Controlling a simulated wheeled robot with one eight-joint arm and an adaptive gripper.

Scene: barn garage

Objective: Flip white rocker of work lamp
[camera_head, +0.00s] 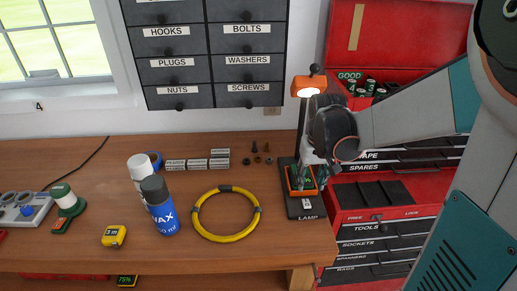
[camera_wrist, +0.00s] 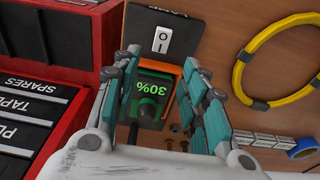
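The work lamp stands at the table's right end, with an orange head (camera_head: 309,86) that is lit and a dark base (camera_head: 293,207) labelled LAMP. Its white rocker (camera_head: 306,203) lies on the front of the base; the wrist view shows the rocker (camera_wrist: 162,40) on a dark plate. My gripper (camera_head: 306,184) points down over the base. In the wrist view my gripper (camera_wrist: 161,68) is open, its fingers apart over the display, short of the rocker. Fingertip contact cannot be told.
A red tool chest (camera_head: 385,200) stands close to the right of the table. A yellow cable ring (camera_head: 226,214) lies left of the lamp, with spray cans (camera_head: 160,208) farther left. Small boxes and bolts lie behind. Drawers (camera_head: 210,45) hang on the wall.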

